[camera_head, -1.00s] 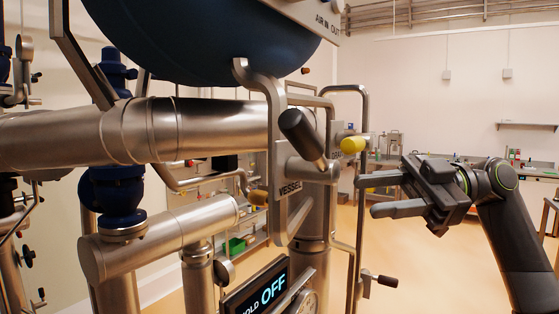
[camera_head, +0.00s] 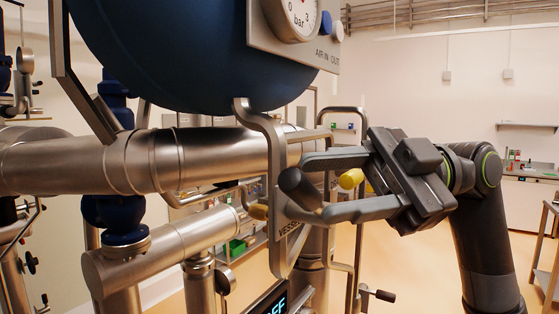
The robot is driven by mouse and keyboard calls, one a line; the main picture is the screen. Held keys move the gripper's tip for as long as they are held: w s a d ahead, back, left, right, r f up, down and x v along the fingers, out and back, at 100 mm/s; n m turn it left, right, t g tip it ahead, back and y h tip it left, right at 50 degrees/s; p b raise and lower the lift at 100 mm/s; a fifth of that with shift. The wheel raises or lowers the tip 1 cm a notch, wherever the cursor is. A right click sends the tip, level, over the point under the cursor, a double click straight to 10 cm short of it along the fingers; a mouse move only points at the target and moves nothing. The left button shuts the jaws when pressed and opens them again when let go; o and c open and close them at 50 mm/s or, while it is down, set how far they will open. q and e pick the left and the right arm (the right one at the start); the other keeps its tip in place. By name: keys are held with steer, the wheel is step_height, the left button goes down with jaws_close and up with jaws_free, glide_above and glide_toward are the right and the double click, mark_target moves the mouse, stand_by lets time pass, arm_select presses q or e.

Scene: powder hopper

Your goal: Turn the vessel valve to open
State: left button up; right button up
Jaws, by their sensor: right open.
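The vessel valve has a black-gripped lever (camera_head: 299,187) in front of a steel plate marked VESSEL (camera_head: 285,240), whose label is partly covered. My right gripper (camera_head: 316,187) comes in from the right with its jaws open. Its upper finger lies above the black grip in the picture and its lower finger crosses just below it. The grip shows between the fingertips; whether either finger touches it I cannot tell. My left gripper is not in view.
A yellow knob (camera_head: 351,179) shows between my right fingers. A large blue vessel (camera_head: 180,60) with a pressure gauge (camera_head: 295,14) hangs above. A thick steel pipe (camera_head: 200,160) runs left of the valve. A dark display (camera_head: 268,303) sits below. Open floor lies to the right.

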mark_target(280, 185)
steer(key=shift+p+x, duration=1.2)
steer(key=shift+x, duration=1.85)
steer(key=shift+c, duration=0.3)
jaws_close()
